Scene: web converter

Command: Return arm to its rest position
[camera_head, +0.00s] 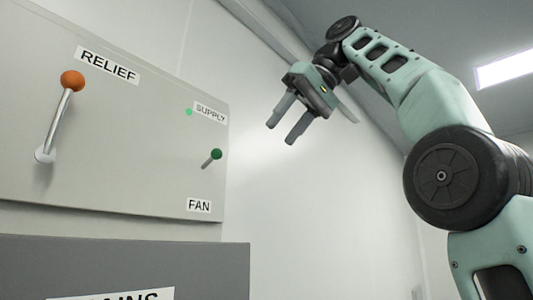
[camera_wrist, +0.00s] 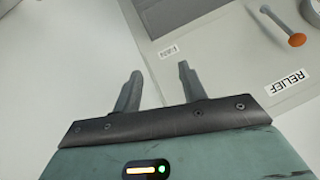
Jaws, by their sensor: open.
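My gripper (camera_head: 281,122) is raised in the air to the right of the grey control panel in the head view. Its two grey fingers are apart and nothing is between them. In the wrist view my gripper (camera_wrist: 157,77) shows both fingers spread and empty, with part of the panel beyond them. My arm bends up from the lower right, over and down toward the panel's right side. The gripper appears clear of the panel and its levers.
The grey panel (camera_head: 130,185) carries a RELIEF lever with an orange knob (camera_head: 72,81), a small green-knobbed lever (camera_head: 216,154) by the FAN label and a lit green SUPPLY light (camera_head: 189,112). A darker grey box (camera_head: 100,265) sits below. White walls stand behind.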

